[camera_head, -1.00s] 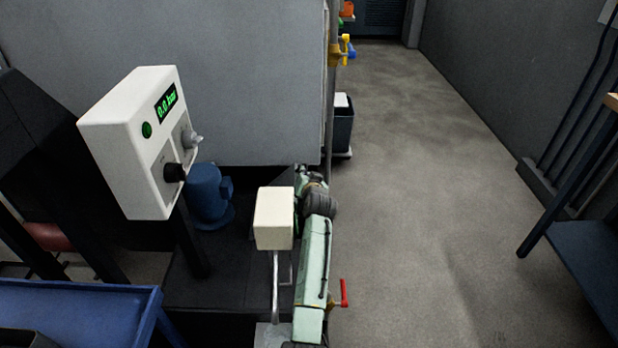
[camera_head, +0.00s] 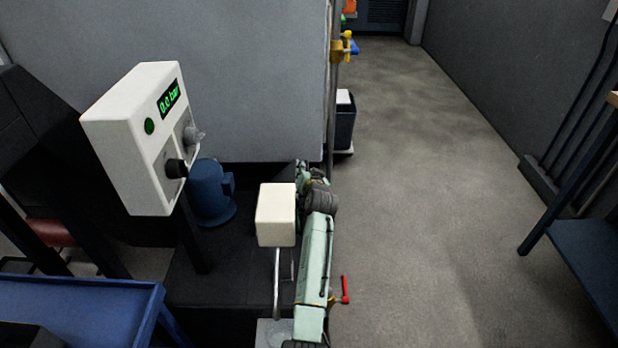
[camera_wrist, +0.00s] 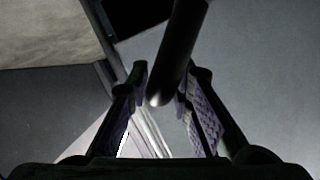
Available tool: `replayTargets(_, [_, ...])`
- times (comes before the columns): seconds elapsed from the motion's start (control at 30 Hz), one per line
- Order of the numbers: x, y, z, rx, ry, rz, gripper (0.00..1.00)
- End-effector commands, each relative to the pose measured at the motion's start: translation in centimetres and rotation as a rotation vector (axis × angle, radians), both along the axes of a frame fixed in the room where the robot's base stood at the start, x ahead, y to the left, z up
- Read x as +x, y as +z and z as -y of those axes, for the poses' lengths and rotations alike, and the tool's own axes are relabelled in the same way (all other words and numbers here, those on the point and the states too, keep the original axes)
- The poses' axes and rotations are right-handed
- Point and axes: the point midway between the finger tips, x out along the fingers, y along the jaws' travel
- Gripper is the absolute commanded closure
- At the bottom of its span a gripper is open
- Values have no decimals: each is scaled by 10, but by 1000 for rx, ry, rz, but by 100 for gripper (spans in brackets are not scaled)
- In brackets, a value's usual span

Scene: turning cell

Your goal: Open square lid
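In the wrist view my gripper (camera_wrist: 170,78) is open, with its two padded fingers apart. A dark round bar (camera_wrist: 180,45) comes down from the top and its rounded end lies between the fingers in the picture. It looks nearer the right finger, and I cannot tell whether it touches. A flat grey surface (camera_wrist: 265,70) fills the right side behind it. I cannot make out for sure which part is the square lid.
A white control box (camera_head: 130,135) reading 0.0 bar stands at the left, by a blue motor-like unit (camera_head: 208,195). A white block (camera_head: 276,215) is close beside my arm. A blue tray (camera_head: 75,300) is front left. The floor (camera_head: 430,200) to the right is clear.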

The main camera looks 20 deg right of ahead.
Motion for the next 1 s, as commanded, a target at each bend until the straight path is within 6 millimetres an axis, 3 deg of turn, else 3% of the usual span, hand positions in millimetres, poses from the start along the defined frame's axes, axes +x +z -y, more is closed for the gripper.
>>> replayTargets(0.53, [-91,33,-10,-1,-2,1,80])
replayTargets(0.7, [-104,38,-12,-1,-1,2,80])
replayTargets(1.0, [-106,39,-12,0,0,1,80])
